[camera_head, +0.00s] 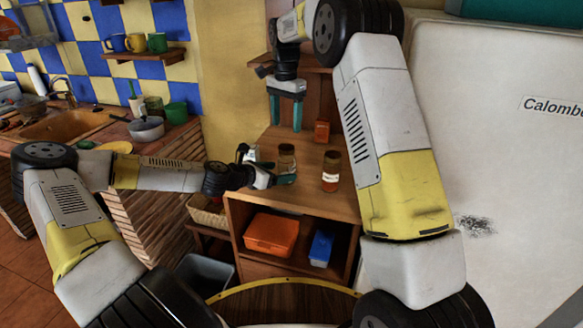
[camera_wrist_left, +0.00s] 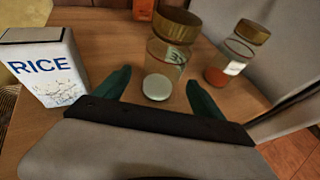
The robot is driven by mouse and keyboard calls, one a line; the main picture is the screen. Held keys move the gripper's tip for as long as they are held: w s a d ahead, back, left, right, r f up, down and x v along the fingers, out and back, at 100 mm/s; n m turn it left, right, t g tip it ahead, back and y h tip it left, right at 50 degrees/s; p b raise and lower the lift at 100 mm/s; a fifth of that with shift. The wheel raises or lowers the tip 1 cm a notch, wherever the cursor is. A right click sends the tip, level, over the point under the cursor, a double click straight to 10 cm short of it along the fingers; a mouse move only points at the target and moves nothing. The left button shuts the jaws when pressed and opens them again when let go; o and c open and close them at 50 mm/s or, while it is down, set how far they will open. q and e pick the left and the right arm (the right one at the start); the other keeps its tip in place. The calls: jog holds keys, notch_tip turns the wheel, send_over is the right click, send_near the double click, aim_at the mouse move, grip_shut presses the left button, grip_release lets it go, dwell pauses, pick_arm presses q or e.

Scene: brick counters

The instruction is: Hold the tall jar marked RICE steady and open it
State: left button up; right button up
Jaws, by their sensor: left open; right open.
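A white, box-shaped container marked RICE (camera_wrist_left: 45,68) stands upright at the left in the left wrist view, with a dark top edge. In the head view it is largely hidden by my left wrist. A clear glass jar with a brown-gold lid (camera_wrist_left: 166,60) stands in front of my left gripper (camera_wrist_left: 158,84), between the lines of its two open fingers; I cannot tell whether they touch it. This jar also shows in the head view (camera_head: 287,160), beside my left gripper (camera_head: 278,176). My right gripper (camera_head: 286,114) is open and empty, fingers pointing down behind the jar.
A second glass jar (camera_head: 331,171) with reddish contents stands to the right on the wooden counter (camera_head: 310,195). A small orange box (camera_head: 322,131) is at the back. A white fridge (camera_head: 490,130) bounds the right.

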aim_at(293, 170)
pick_arm(q)
jog(key=x, duration=0.7)
jog(key=shift+d+f, duration=0.15)
grip_shut()
